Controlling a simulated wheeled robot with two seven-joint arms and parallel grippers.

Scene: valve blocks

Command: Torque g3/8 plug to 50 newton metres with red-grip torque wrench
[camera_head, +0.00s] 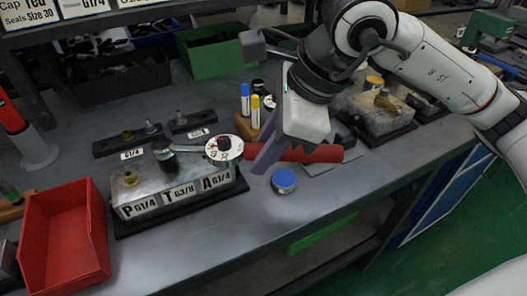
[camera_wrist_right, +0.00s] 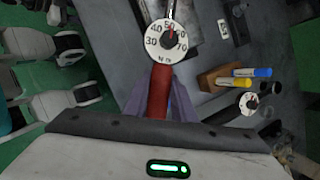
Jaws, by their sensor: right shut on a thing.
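The red-grip torque wrench has a red handle (camera_head: 315,153) and a round white dial (camera_head: 223,147). Its dial (camera_wrist_right: 168,40) reads 30 to 70 in the right wrist view; I cannot read its pointer surely. Its shaft runs left to a dark socket (camera_head: 167,160) that stands over the middle T G3/8 port of the metal valve block (camera_head: 180,193). The plug is hidden there. A brass fitting (camera_head: 130,177) sits at the P port. My right gripper (camera_head: 266,152) is shut around the red handle (camera_wrist_right: 158,92), its purple fingers on both sides. My left gripper is not in view.
A blue-lidded jar (camera_head: 283,181) stands just in front of the handle. A wooden holder (camera_wrist_right: 218,80) with blue and yellow tubes is close behind. A red bin (camera_head: 65,235) stands at the left. Another block (camera_head: 378,110) is at the right. The front bench strip is bare.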

